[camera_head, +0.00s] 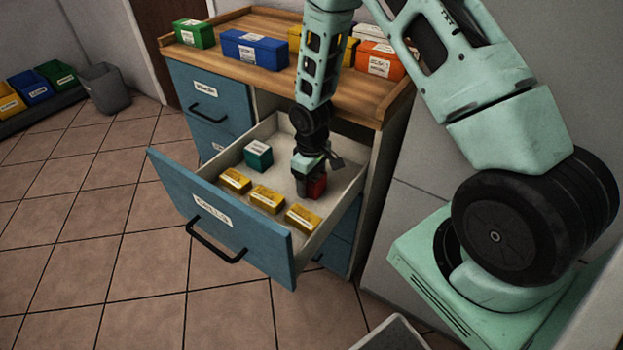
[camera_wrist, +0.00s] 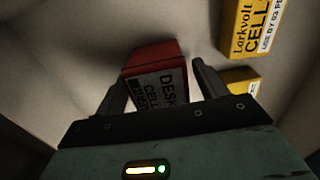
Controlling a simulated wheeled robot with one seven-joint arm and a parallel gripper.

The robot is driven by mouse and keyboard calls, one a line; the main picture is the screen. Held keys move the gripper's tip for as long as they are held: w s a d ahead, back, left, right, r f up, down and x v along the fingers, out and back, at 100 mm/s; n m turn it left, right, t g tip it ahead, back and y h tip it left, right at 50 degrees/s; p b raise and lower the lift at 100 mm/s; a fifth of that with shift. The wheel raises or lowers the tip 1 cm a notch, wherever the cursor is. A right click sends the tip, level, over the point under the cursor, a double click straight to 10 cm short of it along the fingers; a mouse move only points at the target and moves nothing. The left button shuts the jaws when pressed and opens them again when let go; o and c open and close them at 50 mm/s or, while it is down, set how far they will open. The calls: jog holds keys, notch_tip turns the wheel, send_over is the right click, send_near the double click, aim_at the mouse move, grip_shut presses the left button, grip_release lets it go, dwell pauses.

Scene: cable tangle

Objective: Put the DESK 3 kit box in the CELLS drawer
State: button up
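The red kit box (camera_wrist: 158,58) has a white label reading "DESK" and "CELL"; the rest of its label is not clear. In the head view the red box (camera_head: 317,187) is inside the pulled-out blue drawer (camera_head: 220,222), near its right wall. The drawer's front label looks like "CELLS" but is blurred. My gripper (camera_head: 316,178) reaches down into the drawer over the box. In the wrist view my gripper (camera_wrist: 158,88) is open, with the box tilted between its fingers and a gap at the right finger. Contact with the drawer floor is hidden.
Several yellow cell boxes (camera_head: 267,199) and a teal box (camera_head: 258,155) lie in the drawer. Green (camera_head: 194,33), blue (camera_head: 254,50) and orange (camera_head: 380,61) boxes stand on the wooden top (camera_head: 345,90). The drawer's right wall is close to my gripper.

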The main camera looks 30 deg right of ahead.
notch_tip(320, 180, up, 12)
jog(key=shift+r+p, duration=0.1)
jog(key=shift+p, duration=0.55)
jog(key=s+a+r+n, duration=0.2)
jog(key=s+a+r, duration=0.85)
jog(key=a, duration=0.35)
jog(key=s+a+r, duration=0.2)
jog(key=s, duration=0.5)
jog(key=s+a+r+n, duration=0.1)
jog(key=s+a+r, duration=0.2)
jog(key=s, duration=0.4)
jog(key=shift+s+r+y, duration=0.15)
jog(key=shift+y, duration=0.15)
notch_tip(320, 180, up, 8)
jog(key=p, duration=0.8)
jog(key=shift+r, duration=0.25)
jog(key=shift+a, duration=0.1)
